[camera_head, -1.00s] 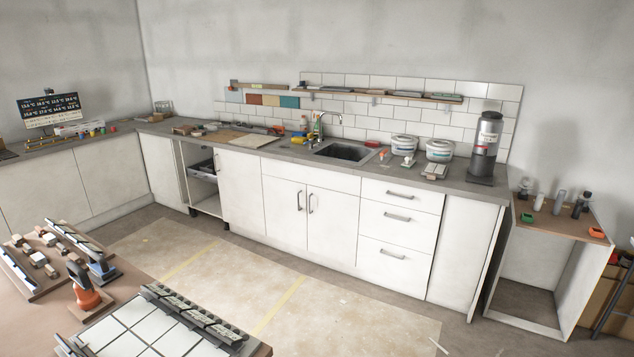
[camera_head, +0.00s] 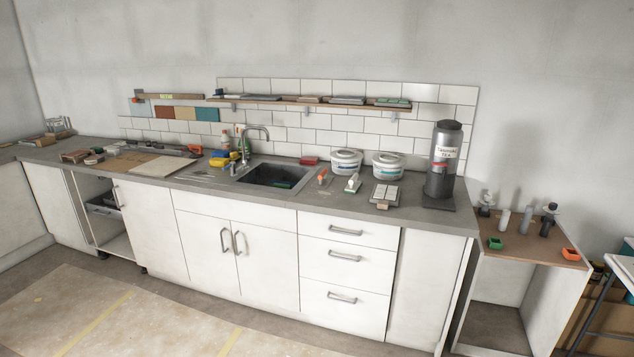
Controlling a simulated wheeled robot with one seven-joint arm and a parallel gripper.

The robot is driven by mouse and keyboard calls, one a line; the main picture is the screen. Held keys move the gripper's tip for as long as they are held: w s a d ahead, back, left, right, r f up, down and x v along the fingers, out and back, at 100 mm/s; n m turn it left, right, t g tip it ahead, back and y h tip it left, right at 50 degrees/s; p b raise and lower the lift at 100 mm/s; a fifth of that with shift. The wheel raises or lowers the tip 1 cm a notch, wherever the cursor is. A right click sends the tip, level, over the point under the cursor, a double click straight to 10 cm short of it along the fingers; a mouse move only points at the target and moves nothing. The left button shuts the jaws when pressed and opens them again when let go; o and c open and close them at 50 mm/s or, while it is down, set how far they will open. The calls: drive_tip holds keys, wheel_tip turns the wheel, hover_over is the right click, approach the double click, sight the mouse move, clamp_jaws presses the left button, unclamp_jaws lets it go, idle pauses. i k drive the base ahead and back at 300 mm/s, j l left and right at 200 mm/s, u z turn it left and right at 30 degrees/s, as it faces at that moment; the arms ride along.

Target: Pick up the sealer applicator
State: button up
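No gripper or arm of mine shows. I cannot tell for sure which item is the sealer applicator. On the grey countertop (camera_head: 300,204), right of the sink (camera_head: 272,176), stand a small orange-tipped tool (camera_head: 322,177) and a small white-and-green hand tool (camera_head: 353,184). Several small bottles, among them a pale grey one (camera_head: 504,220) and a dark one (camera_head: 547,222), stand on the low side unit (camera_head: 525,254) at the right. All are too small to read any label.
Two white tubs (camera_head: 346,163) (camera_head: 388,167), a tile sample holder (camera_head: 385,195) and a large dark canister (camera_head: 443,162) stand on the counter. Green (camera_head: 495,243) and orange (camera_head: 571,254) items lie on the side unit. A trestle (camera_head: 612,290) stands far right.

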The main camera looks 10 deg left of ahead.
sight(112, 152)
drive_tip(key=i+j+u, duration=0.1)
drive_tip(key=i+u, duration=0.75)
drive_tip(key=i+l+u, duration=0.25)
drive_tip(key=u, duration=0.15)
drive_tip(key=i+j+u, duration=0.25)
drive_tip(key=i+u, duration=0.7)
drive_tip(key=i, duration=0.15)
drive_tip(key=i+l+u, duration=0.15)
drive_tip(key=i+u, duration=0.3)
drive_tip(key=i+z, duration=0.15)
drive_tip(key=i, duration=0.25)
drive_tip(key=i+j+z, duration=0.2)
drive_tip(key=i, duration=0.25)
drive_tip(key=i+j+z, duration=0.15)
drive_tip(key=i, duration=0.25)
drive_tip(key=i+j+z, duration=0.2)
drive_tip(key=i, duration=0.2)
drive_tip(key=i+j+z, duration=0.7)
drive_tip(key=i+l, duration=0.05)
